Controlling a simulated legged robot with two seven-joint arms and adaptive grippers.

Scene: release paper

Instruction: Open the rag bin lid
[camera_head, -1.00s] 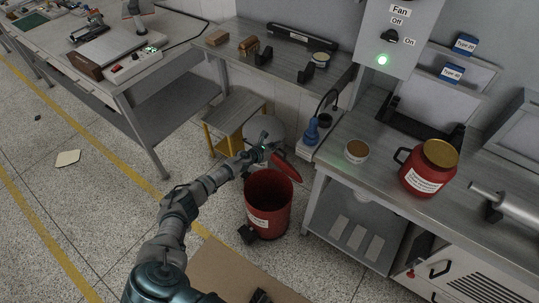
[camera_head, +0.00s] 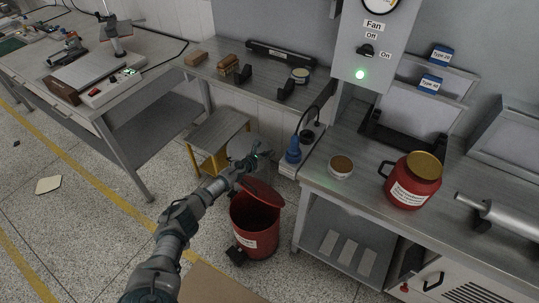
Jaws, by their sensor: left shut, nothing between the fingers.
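The red rag bin (camera_head: 254,238) stands on the floor left of the right-hand workbench, with a white label on its front. Its red lid (camera_head: 265,193) is raised and tilted at the back of the bin, and the dark opening shows below it. A black pedal (camera_head: 236,257) sticks out at the bin's front left. My left arm reaches in from the bottom left. My left gripper (camera_head: 262,157) is shut and empty, just above and behind the lid; whether it touches the lid I cannot tell. My right gripper is out of view.
A stool with yellow legs (camera_head: 217,130) and a grey round container (camera_head: 245,146) stand behind the bin. The right workbench (camera_head: 310,178) is close on the right, with a red canister (camera_head: 410,185) on top.

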